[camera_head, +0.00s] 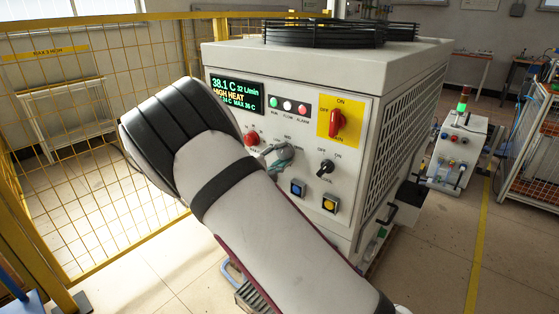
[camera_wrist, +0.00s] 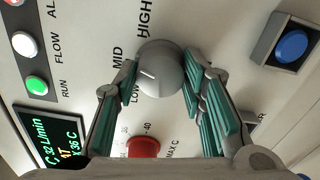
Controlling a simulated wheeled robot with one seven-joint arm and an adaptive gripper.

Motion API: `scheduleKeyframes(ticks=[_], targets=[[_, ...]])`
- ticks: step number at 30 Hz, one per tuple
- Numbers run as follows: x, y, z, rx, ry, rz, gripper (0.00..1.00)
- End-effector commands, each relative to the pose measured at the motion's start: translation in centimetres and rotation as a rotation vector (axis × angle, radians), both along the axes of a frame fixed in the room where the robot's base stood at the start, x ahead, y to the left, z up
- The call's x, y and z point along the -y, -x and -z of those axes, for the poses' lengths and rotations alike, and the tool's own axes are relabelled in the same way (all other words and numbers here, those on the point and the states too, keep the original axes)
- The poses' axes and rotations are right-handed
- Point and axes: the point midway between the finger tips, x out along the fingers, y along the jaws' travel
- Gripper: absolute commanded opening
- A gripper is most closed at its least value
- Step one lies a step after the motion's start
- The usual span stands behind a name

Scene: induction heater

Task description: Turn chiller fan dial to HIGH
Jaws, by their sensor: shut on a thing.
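The chiller (camera_head: 385,120) is a large pale cabinet with a control panel. The fan dial (camera_wrist: 161,66) is a round grey knob in the wrist view, with LOW, MID and HIGH printed around it. Its white mark points to the picture's left, roughly between LOW and MID. My gripper (camera_wrist: 160,72) has its green-padded fingers on opposite sides of the dial, shut on it. In the head view my gripper (camera_head: 277,157) is at the panel, partly behind my arm, and mostly hides the dial. The display (camera_head: 236,95) reads 38.1 C, 32 L/min and HIGH HEAT.
A red knob (camera_wrist: 143,147) sits close beside my fingers. A red main switch (camera_head: 337,123) on a yellow plate, a black switch (camera_head: 326,167), and blue (camera_head: 298,188) and yellow (camera_head: 329,204) buttons are nearby. A yellow mesh fence (camera_head: 85,120) stands left.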

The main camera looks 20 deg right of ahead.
Motion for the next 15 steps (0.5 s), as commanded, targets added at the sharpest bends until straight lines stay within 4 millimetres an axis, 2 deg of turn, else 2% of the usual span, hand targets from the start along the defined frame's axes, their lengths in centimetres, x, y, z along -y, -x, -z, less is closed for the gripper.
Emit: scheduleKeyframes(ticks=[15], targets=[[-0.02,0.02,0.67,0.378,-0.279,0.001,0.09]])
